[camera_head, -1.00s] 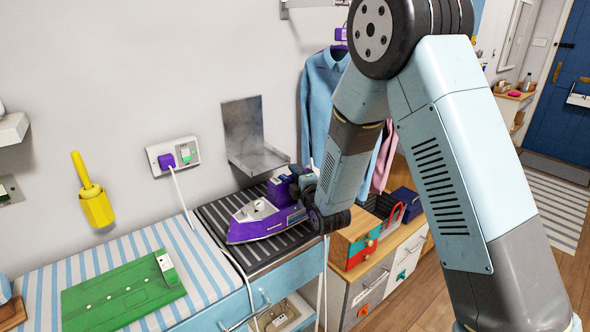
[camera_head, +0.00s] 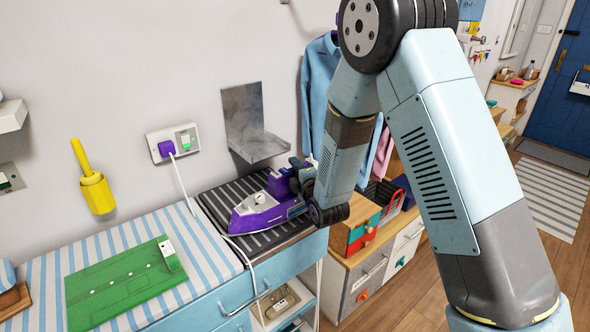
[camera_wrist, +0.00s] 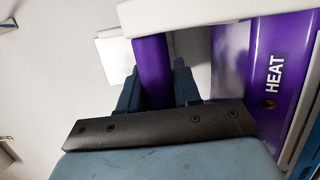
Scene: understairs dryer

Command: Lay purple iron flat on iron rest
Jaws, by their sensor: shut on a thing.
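My gripper (camera_head: 300,178) is at the iron's right rear, partly hidden by my arm. In the wrist view my gripper (camera_wrist: 156,88) is shut on the iron's purple handle (camera_wrist: 153,62). The purple body with the word HEAT (camera_wrist: 265,85) shows at the right there. A grey metal L-shaped bracket (camera_head: 243,118) is on the wall behind the iron.
A white cord runs from the purple plug (camera_head: 167,148) in the wall socket to the iron. A green folded cloth (camera_head: 120,285) lies on the striped board at the left. A yellow holder (camera_head: 97,193) hangs on the wall. Drawers (camera_head: 365,280) and hanging shirts stand right.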

